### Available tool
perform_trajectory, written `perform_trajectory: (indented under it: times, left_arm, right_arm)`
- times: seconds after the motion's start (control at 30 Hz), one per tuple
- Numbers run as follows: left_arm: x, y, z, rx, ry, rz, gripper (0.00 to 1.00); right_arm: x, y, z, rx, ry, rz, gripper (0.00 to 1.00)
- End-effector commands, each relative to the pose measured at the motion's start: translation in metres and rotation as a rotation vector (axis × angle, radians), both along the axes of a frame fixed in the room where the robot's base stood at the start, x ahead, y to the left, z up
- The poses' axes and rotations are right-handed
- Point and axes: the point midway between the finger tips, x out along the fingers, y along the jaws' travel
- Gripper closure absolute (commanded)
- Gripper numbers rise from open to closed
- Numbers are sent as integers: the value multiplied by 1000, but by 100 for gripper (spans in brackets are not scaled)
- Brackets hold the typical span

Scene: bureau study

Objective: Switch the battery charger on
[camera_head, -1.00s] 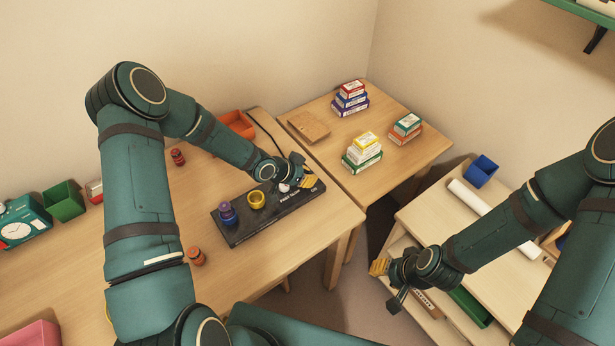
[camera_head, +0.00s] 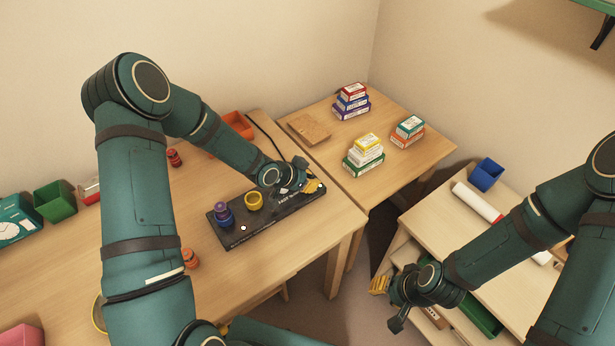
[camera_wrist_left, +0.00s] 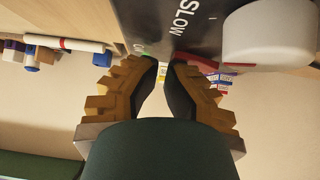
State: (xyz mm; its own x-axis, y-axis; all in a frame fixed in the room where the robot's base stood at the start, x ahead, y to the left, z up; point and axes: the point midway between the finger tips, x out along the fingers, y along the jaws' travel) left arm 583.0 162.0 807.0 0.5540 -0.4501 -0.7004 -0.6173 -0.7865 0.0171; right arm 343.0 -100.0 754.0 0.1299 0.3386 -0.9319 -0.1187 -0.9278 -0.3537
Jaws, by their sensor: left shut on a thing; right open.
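The battery charger (camera_head: 262,226) is a long black panel on the desk, with a purple-and-blue piece (camera_head: 223,212) and an empty-looking yellow ring (camera_head: 254,201) on it. A small white spot shows on its front left part. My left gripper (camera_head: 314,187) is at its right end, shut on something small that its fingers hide. In the left wrist view the fingertips (camera_wrist_left: 162,64) meet the panel's edge beside a green mark, near the word SLOW and a large white knob (camera_wrist_left: 270,35). My right gripper (camera_head: 379,285) is open and empty, away from the charger.
Red cylinder (camera_head: 174,158) and orange cylinder (camera_head: 189,258) stand on the desk. Green bin (camera_head: 54,203) and orange bin (camera_head: 238,124) are further back. Stacked boxes (camera_head: 364,157) stand on the side table. A white roll (camera_head: 478,202) and blue bin (camera_head: 487,174) lie at right.

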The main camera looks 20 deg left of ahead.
Motion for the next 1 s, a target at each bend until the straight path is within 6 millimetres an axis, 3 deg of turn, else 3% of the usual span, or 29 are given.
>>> perform_trajectory:
  times: [0.03,0.2,1.0]
  left_arm:
    - [-7,3,-9,3,27,5,100]
    - [-7,3,-9,3,29,6,100]
    - [-3,1,14,2,13,3,100]
  right_arm:
    - [0,0,-1,0,0,0,61]
    - [0,0,0,0,0,0,61]
    - [0,0,11,0,0,-2,61]
